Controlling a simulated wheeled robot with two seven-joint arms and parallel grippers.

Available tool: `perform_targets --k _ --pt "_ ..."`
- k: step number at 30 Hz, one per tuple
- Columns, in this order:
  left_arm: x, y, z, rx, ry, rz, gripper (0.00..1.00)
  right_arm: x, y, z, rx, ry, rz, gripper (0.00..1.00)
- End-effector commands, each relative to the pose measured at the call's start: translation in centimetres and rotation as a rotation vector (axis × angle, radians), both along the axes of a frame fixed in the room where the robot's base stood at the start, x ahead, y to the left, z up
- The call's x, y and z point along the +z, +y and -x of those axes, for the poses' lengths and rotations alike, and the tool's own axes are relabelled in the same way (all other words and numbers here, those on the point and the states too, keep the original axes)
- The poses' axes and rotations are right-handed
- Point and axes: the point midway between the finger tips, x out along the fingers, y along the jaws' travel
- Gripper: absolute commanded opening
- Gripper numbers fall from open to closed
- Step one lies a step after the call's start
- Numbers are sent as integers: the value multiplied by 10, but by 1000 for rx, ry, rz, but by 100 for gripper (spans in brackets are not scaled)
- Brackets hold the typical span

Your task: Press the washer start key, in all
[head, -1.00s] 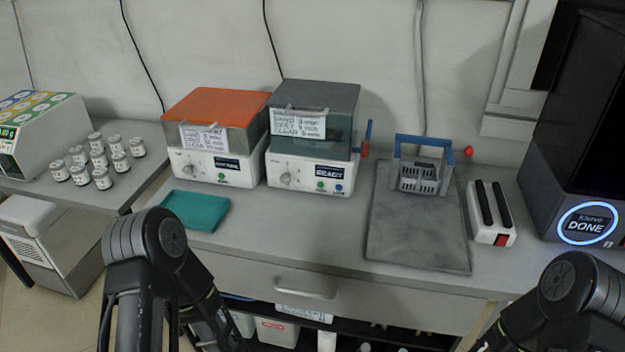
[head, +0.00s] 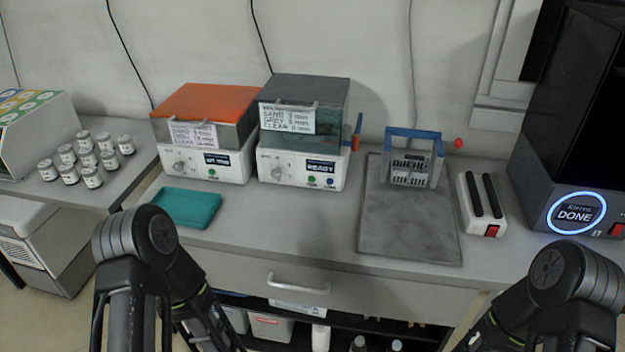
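Two white benchtop machines stand side by side at the back of the bench. One (head: 268,167) has a grey lid, a knob, a display that appears to read READY, and a green key (head: 312,180) beside a blue key (head: 330,182). The other (head: 182,162) has an orange lid, a knob, a dark display and a green key (head: 211,173). Their handwritten cards are too small to read fully, so I cannot tell surely which is the washer. Only upper links of my arms show at the bottom; both grippers are out of view.
A teal tray (head: 187,207) lies in front of the orange-lidded machine. A grey mat (head: 410,230) holds a blue-handled basket (head: 412,165). A white slotted block (head: 481,205) and a dark machine showing DONE (head: 575,213) stand right. Several small jars (head: 87,158) sit left. A drawer handle (head: 297,284) projects in front.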

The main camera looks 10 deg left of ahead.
Motion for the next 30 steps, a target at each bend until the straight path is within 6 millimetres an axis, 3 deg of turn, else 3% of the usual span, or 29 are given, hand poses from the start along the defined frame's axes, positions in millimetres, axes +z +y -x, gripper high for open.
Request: perform_targets --k 7,30 --pt "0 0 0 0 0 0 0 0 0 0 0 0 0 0" --pt "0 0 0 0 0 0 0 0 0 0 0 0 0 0"
